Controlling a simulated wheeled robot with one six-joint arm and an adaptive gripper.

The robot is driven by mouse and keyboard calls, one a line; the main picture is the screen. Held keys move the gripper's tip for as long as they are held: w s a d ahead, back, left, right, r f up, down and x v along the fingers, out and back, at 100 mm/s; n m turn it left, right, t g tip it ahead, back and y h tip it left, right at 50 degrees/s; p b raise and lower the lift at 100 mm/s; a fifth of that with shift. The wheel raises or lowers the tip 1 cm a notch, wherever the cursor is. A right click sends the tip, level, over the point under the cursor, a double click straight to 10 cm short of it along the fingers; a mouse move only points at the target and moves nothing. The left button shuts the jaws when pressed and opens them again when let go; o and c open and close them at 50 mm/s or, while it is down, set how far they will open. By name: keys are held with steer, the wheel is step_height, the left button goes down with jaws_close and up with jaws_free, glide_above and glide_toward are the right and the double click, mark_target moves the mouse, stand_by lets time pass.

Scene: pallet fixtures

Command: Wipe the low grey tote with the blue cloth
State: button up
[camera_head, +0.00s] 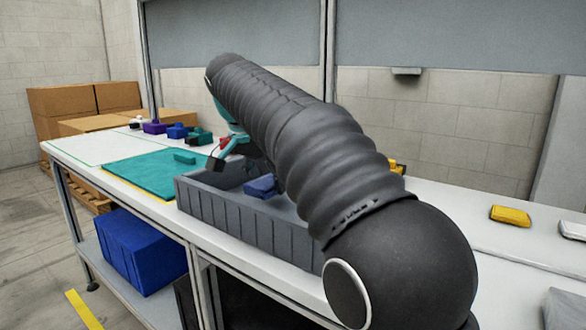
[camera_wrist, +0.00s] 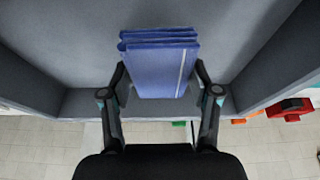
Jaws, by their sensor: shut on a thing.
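The low grey tote (camera_head: 245,220) stands on the white bench, with its ribbed front wall facing me. Its inner floor (camera_wrist: 235,45) and walls show in the wrist view. The folded blue cloth (camera_wrist: 160,68) is between the fingers of my gripper (camera_wrist: 160,88), which is shut on it. In the head view the cloth (camera_head: 261,187) is inside the tote, low between the walls. I cannot tell whether it touches the floor. My arm hides the right part of the tote and most of my gripper.
Several coloured parts stand behind the mat. A yellow block (camera_head: 510,216) lies on the bench at right. A blue bin (camera_head: 140,252) sits on the shelf below.

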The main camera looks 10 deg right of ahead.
steer(key=shift+r, duration=1.95)
steer(key=shift+s, duration=0.1)
